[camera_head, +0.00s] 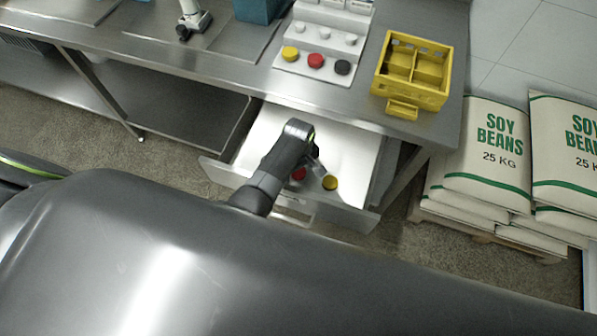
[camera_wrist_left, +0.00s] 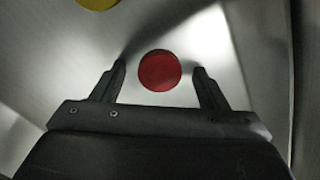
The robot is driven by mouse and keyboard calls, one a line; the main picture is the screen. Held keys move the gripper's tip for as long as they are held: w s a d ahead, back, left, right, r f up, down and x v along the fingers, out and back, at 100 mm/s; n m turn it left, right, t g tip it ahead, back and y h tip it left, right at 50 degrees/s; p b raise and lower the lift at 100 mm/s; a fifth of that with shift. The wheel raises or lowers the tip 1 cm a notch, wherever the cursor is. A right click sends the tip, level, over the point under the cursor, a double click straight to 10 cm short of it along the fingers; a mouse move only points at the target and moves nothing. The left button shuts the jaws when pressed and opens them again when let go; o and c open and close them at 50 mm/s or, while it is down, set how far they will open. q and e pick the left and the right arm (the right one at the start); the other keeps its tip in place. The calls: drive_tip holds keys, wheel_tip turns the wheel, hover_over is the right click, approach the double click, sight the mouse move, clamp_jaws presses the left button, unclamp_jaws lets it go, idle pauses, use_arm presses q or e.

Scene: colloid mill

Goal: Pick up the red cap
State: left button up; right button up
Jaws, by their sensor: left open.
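A red cap (camera_head: 298,174) lies on the floor of the open drawer (camera_head: 352,150), partly hidden by my left arm. In the left wrist view a red cap (camera_wrist_left: 159,70) shows as a round disc between the two fingertips, with a gap on each side. My left gripper (camera_head: 312,167) reaches down into the drawer, open and holding nothing. A yellow cap (camera_head: 330,183) lies in the drawer to the right of the red one. It also shows at the top left of the left wrist view (camera_wrist_left: 98,3). My right gripper is not in view.
On the metal table a white rack (camera_head: 322,46) has a yellow (camera_head: 290,53), another red (camera_head: 316,60) and a black cap (camera_head: 342,67) along its front. A yellow divided crate (camera_head: 443,98) stands at the table's right edge. Soy bean sacks (camera_head: 487,150) are stacked at right.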

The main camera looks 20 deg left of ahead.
use_arm(q)
drive_tip(key=c, duration=1)
drive_tip(key=shift+c, duration=0.2)
drive_tip(key=shift+r, duration=0.1)
